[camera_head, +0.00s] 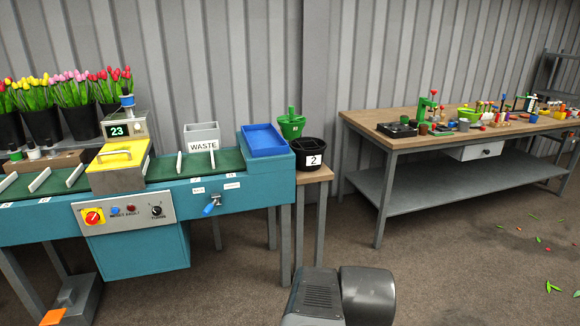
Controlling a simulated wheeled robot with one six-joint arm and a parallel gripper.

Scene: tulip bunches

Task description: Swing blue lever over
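The blue lever (210,207) sits on the front face of the teal conveyor machine (255,194), right of the control panel. Its blue handle points down and to the left from a small pale pivot. Small white labels (197,190) are fixed above it, too small to read. My gripper does not show. Only a grey, rounded part of my own arm is at the bottom edge, right of the lever and apart from it.
A control panel (124,213) with a red-yellow knob is left of the lever. A blue tray (264,140) tops the machine's right end, near a black bucket (313,155) marked 2. A cluttered workbench (365,122) stands right. Open floor lies between.

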